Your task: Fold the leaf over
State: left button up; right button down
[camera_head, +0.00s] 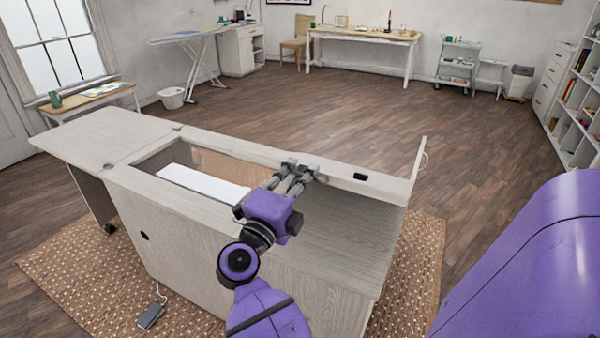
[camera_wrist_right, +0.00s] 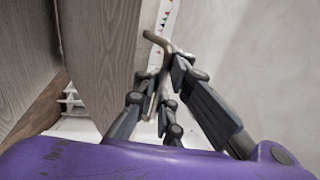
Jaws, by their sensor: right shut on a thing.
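The pale wood sewing cabinet (camera_head: 220,260) stands in front of me in the head view. A flat leaf (camera_head: 110,135) lies level at its left end, with small hinges along its inner edge. A thin panel with a handle-like bar (camera_head: 418,165) stands nearly upright at the right end. My right gripper (camera_head: 298,170) is over the cabinet near its back rim. In the right wrist view its fingers (camera_wrist_right: 158,95) are shut on a thin bent metal bar (camera_wrist_right: 155,42), beside wood panels (camera_wrist_right: 102,50). I cannot tell which panel bears the bar. My left gripper is not in view.
The cabinet's opening holds a white panel (camera_head: 202,183). A foot pedal (camera_head: 150,316) lies on the woven rug (camera_head: 75,265) in front. The floor behind the cabinet is clear (camera_head: 330,110). Shelves (camera_head: 585,110) and a trolley (camera_head: 457,65) stand farther off.

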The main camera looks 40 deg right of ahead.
jog(key=c, duration=1.9)
grip_release()
jog(key=shift+a+r, duration=0.2)
jog(key=shift+r, duration=0.05)
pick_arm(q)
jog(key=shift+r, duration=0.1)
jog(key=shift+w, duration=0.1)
pick_arm(e)
jog(key=shift+d+f, duration=0.1)
jog(key=shift+o, duration=0.3)
jog(key=v, duration=0.5)
jog(key=shift+w+f, duration=0.1)
jog(key=shift+f, duration=0.25)
jog(key=v, duration=0.3)
jog(key=r+v, duration=0.1)
jog(key=v, duration=0.2)
jog(key=shift+a+r, duration=0.1)
jog(key=shift+a, duration=0.15)
jog(key=shift+c, duration=0.3)
jog(key=shift+s+a+f, duration=0.3)
jog(key=shift+f, duration=0.1)
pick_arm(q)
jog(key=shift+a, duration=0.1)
